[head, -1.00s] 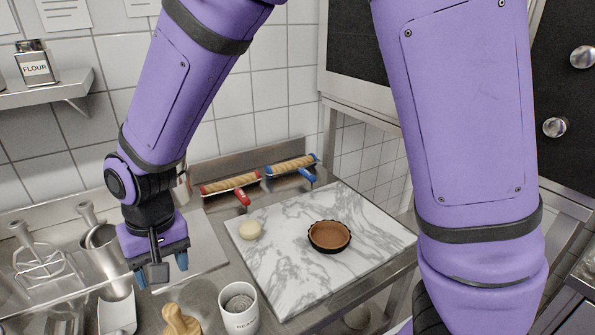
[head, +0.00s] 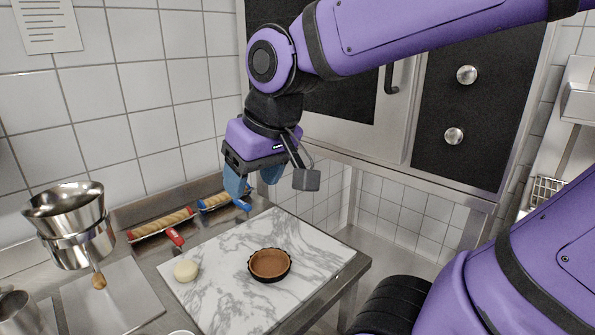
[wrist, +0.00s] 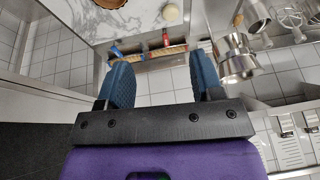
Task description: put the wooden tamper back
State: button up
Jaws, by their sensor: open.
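My gripper (head: 254,182) is open with its blue fingers apart and pointing down, high above the back of the marble slab (head: 215,305). In the wrist view, nothing is between the fingers of my gripper (wrist: 162,72). No whole wooden tamper shows now. A small wooden tip (head: 98,281) shows below the stacked metal vessels (head: 75,225) at the left; I cannot tell what it belongs to. The vessels also show right of the fingers in the wrist view (wrist: 234,55).
A brown tart shell (head: 269,264) and a pale dough ball (head: 186,270) sit on the slab. A wall cabinet (head: 375,125) stands close behind my gripper. The slab's right part is clear.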

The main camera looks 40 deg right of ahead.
jog(key=s+d+r+t+h, duration=0.1)
jog(key=s+d, duration=0.3)
jog(key=s, duration=0.1)
jog(key=shift+s+d+m, duration=0.15)
jog(key=shift+m, duration=0.15)
